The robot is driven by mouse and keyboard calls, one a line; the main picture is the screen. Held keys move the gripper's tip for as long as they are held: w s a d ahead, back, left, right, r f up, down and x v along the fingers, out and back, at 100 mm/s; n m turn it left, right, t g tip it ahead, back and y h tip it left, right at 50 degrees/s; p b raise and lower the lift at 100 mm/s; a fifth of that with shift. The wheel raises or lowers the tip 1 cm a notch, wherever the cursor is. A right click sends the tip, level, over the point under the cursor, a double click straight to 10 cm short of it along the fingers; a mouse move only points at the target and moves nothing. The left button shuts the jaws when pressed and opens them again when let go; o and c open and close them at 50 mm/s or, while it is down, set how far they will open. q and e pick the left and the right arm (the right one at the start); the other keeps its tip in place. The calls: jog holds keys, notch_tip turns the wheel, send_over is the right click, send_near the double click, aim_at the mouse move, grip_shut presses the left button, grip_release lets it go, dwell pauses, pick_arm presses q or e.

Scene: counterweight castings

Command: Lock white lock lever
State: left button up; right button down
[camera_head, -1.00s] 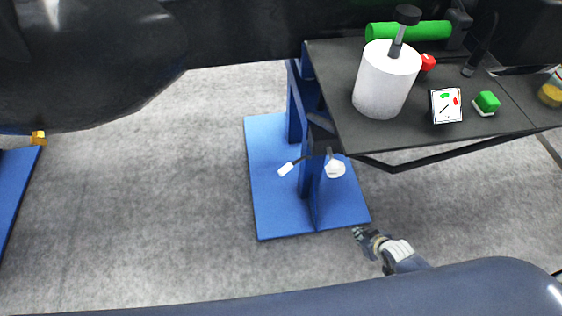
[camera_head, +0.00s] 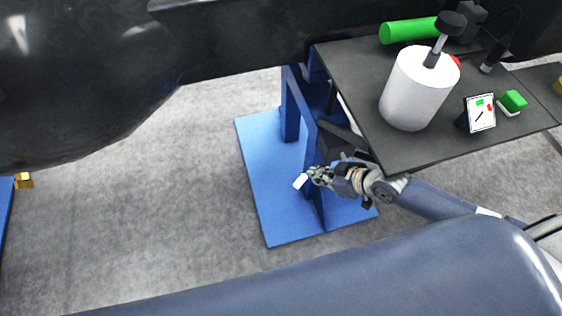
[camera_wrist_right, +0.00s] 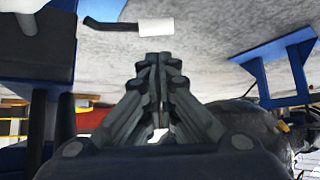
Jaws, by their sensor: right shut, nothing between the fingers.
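The white lock lever (camera_head: 300,181) shows as a small white grip beside the blue stand in the head view; the rest of it is hidden behind my gripper. In the right wrist view the white grip (camera_wrist_right: 156,26) sits on a dark bent rod, just beyond my fingertips in the picture. My right gripper (camera_head: 316,176) is shut and empty, close beside the lever in the head view; its closed fingers also show in the wrist view (camera_wrist_right: 158,60). I cannot tell whether they touch the lever. My left gripper is not in view.
The blue stand (camera_head: 262,190) rests on the grey floor. A dark table (camera_head: 400,155) above my right gripper carries a white cylinder (camera_head: 415,95), a green roll (camera_head: 408,31), a small panel (camera_head: 480,113) and a green-topped block (camera_head: 512,101).

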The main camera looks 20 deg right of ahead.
aim_at(299, 179)
jog(key=b+x, duration=0.1)
jog(key=x, duration=0.7)
jog(key=shift+w+a+f, duration=0.1)
jog(key=shift+w, duration=0.15)
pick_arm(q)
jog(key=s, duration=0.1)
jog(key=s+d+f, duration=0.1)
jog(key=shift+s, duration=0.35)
pick_arm(e)
jog(key=shift+w+a+f, duration=0.35)
jog(key=shift+f, duration=0.15)
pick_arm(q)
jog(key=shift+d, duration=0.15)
